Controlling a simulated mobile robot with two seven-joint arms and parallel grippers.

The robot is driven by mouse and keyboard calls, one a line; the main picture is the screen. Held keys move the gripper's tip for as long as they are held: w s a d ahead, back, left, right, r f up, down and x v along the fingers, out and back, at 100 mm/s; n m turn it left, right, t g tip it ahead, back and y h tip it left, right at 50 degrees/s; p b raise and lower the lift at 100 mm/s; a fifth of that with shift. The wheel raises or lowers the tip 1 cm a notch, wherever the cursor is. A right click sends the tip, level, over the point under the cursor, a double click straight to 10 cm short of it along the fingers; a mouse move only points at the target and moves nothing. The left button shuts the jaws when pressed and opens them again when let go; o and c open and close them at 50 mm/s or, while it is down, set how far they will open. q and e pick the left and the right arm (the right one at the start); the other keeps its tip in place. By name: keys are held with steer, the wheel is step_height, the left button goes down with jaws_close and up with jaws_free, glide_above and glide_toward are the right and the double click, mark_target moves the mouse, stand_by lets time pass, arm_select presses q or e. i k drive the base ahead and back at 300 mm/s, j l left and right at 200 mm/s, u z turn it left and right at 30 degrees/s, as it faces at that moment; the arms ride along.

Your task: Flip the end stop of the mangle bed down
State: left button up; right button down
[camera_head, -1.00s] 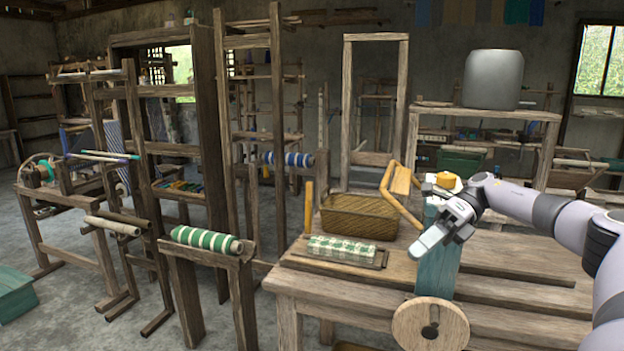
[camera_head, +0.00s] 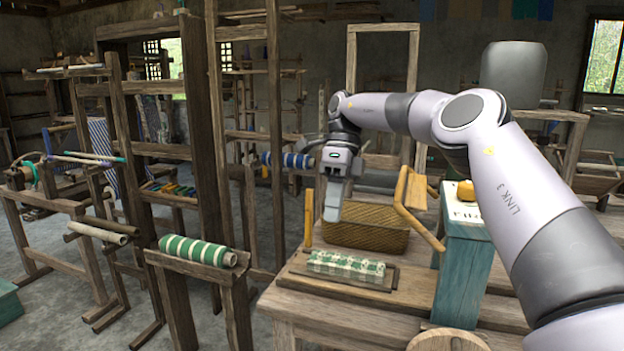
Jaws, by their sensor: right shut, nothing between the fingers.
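The low wooden board that looks like the mangle bed (camera_head: 336,283) lies on the front left of the wooden table (camera_head: 300,313), with a green-and-white checked cloth roll (camera_head: 346,265) on it. An upright light wooden piece (camera_head: 308,219) stands at the board's far left; it looks like the end stop, raised. My right gripper (camera_head: 331,213) is shut and empty. It points down, just right of the upright piece in the picture and in front of the basket; I cannot tell whether they touch. My left gripper is out of view.
A woven basket (camera_head: 365,236) stands behind the board. A light wooden frame (camera_head: 413,203) and a teal stand (camera_head: 463,265) with a yellow object (camera_head: 466,190) are to the right. A green-striped roll (camera_head: 197,249) rests on a stand to the left.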

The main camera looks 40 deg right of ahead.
mark_target(309, 205)
steer(key=i+l, duration=0.4)
steer(key=l, duration=0.15)
steer(key=i+l, duration=0.35)
steer(key=l, duration=0.15)
steer(key=i+l, duration=0.4)
steer(key=l, duration=0.15)
